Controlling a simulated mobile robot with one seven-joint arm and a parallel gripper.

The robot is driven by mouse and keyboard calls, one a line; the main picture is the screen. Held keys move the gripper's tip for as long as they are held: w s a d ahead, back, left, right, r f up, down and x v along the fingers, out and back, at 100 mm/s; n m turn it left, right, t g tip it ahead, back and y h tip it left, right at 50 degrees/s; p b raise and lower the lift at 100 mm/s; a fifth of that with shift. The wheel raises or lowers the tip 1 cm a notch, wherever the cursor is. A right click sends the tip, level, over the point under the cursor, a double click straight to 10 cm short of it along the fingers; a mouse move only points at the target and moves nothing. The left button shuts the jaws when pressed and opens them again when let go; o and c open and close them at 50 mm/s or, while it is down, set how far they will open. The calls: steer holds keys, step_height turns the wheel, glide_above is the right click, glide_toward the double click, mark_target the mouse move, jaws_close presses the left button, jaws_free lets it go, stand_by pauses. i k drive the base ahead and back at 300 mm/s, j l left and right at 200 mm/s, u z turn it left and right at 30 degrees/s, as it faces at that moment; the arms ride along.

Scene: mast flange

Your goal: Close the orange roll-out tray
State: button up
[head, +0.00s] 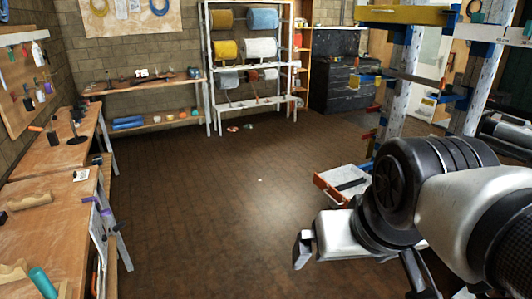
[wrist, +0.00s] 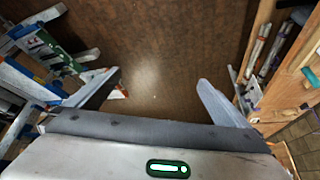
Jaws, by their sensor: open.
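The orange roll-out tray (head: 326,190) is low at the right in the head view, just beyond my gripper. My gripper (head: 364,280) points down over the floor, nearer to the camera than the tray. In the wrist view, my gripper (wrist: 159,78) has its two fingers wide apart with only floor between them. A small orange and white bit shows beside the left finger; I cannot tell what it is.
A rack (head: 398,80) with pale posts and blue clamps rises at the right, behind the tray. Wooden workbenches (head: 40,220) line the left side. A reel stand (head: 250,60) and a dark cabinet (head: 335,85) stand at the back. The middle floor is clear.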

mark_target(353, 190)
steer(key=i+z, duration=0.1)
steer(key=z, duration=0.45)
steer(key=i, duration=0.8)
steer(key=i+l+u, duration=0.1)
steer(key=i, duration=0.75)
steer(key=i+l, duration=0.15)
steer(key=i, duration=0.65)
steer(key=i+l+u, duration=0.1)
steer(key=i, duration=0.7)
